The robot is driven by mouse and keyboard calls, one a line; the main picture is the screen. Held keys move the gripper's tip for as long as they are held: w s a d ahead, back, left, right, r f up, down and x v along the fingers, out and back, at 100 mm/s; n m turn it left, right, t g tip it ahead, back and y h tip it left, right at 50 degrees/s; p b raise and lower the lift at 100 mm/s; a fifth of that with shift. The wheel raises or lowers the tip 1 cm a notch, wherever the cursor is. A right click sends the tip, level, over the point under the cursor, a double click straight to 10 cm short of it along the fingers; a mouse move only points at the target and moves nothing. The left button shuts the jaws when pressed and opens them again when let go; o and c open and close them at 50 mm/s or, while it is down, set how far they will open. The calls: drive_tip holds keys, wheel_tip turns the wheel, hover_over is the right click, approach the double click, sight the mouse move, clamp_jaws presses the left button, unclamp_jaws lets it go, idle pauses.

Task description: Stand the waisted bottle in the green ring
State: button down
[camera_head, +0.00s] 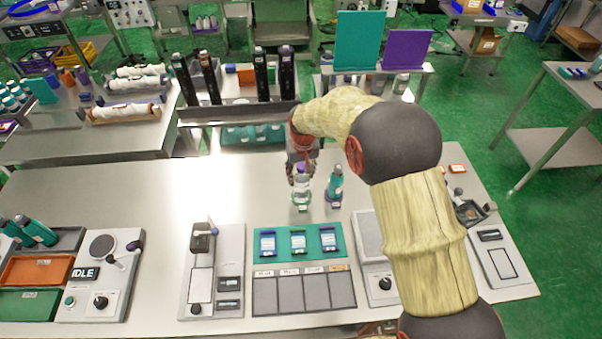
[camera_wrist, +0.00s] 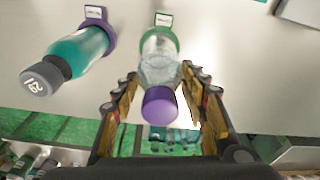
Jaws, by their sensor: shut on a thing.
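The waisted bottle, clear with a purple cap, is in the head view (camera_head: 301,189) on the middle of the bench, looking upright. It also shows in the wrist view (camera_wrist: 160,70). The green ring (camera_wrist: 174,37) with a white tag shows around the bottle's base; I cannot tell whether the base rests on the bench inside it. My gripper (camera_wrist: 160,95) is shut on the bottle, one finger on each side below the cap. In the head view my gripper (camera_head: 301,165) is partly hidden by my arm.
A teal bottle (camera_head: 335,184) with a grey cap stands in a purple ring (camera_wrist: 110,34) close to the right in the head view. A teal tray of small items (camera_head: 298,254) and several bench devices lie nearer. Bare bench (camera_head: 150,195) is to the left.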

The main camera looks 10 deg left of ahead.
sight(301, 164)
drive_tip(key=c, duration=1)
unclamp_jaws()
drive_tip(key=shift+o, duration=0.5)
drive_tip(key=shift+f, duration=0.1)
drive_tip(key=o, duration=0.4)
drive_tip(key=shift+o, duration=0.3)
drive_tip(key=shift+r, duration=0.2)
drive_tip(key=shift+r+p, duration=2.5)
drive_tip(key=shift+r, duration=1.85)
